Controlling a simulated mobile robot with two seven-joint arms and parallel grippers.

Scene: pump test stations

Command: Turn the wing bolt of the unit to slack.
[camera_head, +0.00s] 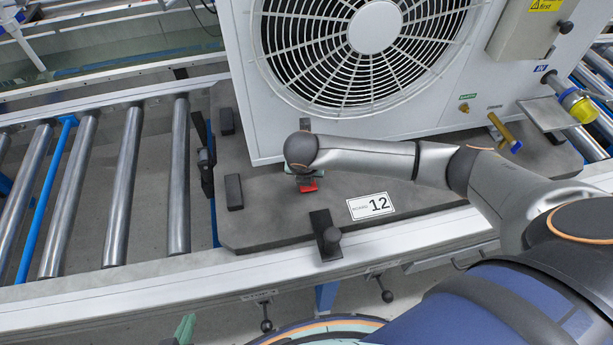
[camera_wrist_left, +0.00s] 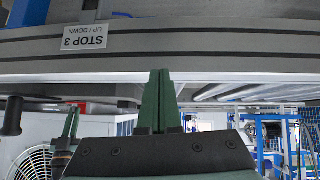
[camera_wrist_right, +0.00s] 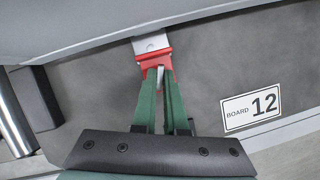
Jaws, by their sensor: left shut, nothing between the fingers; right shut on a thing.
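The unit (camera_head: 247,80) is a white cabinet with a large round fan grille, standing on a dark grey board. A red part (camera_head: 308,187) shows low at its front edge. In the right wrist view this red part (camera_wrist_right: 153,60) sits at a pale metal bracket (camera_wrist_right: 150,42). My right gripper (camera_wrist_right: 161,72) is shut on the red part, which I take to be the wing bolt; the fingers hide some of it. My left gripper (camera_wrist_left: 160,74) is shut and empty below a grey rail. Its green fingertips (camera_head: 186,328) show at the bottom of the head view.
Metal rollers (camera_head: 120,185) lie to the left. The conveyor's pale front rail (camera_head: 190,285) runs below the board. A STOP 3 label (camera_wrist_left: 85,37) marks the grey rail.

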